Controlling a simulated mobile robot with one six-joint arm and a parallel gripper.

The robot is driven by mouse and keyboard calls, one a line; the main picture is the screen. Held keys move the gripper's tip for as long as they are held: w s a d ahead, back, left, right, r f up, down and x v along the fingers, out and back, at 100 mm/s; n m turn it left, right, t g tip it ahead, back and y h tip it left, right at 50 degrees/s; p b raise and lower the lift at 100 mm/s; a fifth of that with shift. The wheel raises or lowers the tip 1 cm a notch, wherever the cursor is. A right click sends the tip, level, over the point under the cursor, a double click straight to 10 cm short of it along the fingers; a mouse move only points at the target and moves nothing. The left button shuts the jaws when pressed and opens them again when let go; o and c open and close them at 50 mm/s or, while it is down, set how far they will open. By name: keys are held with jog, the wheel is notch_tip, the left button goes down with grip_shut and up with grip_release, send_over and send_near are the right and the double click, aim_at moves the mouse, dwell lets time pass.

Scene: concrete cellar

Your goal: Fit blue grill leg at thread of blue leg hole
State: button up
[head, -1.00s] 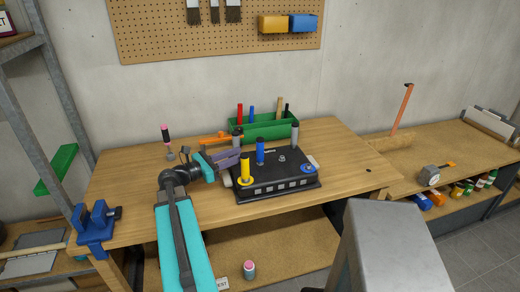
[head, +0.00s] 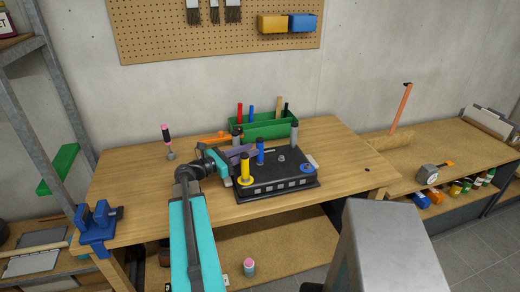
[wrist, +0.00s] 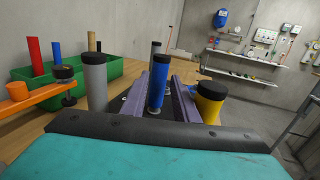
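The blue leg (head: 260,150), with a dark cap, stands upright near the middle of the black grill base (head: 275,175). A blue-ringed hole (head: 307,168) is at the base's front right corner, with no leg in it. My gripper (head: 262,152) reaches in from the left at the blue leg. In the wrist view its two purple fingers lie on either side of the blue leg (wrist: 158,82), open, with gaps visible. A yellow leg (head: 245,168) stands in a yellow ring at front left. Grey legs stand at back right (head: 294,134) and back left (wrist: 95,82).
A green bin (head: 270,126) with tools stands behind the base. An orange clamp-like tool (head: 215,137) lies left of it. A blue vise (head: 98,220) is at the table's left corner.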

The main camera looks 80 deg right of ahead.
jog(key=shift+p+x, duration=0.6)
jog(key=shift+x, duration=1.1)
grip_shut()
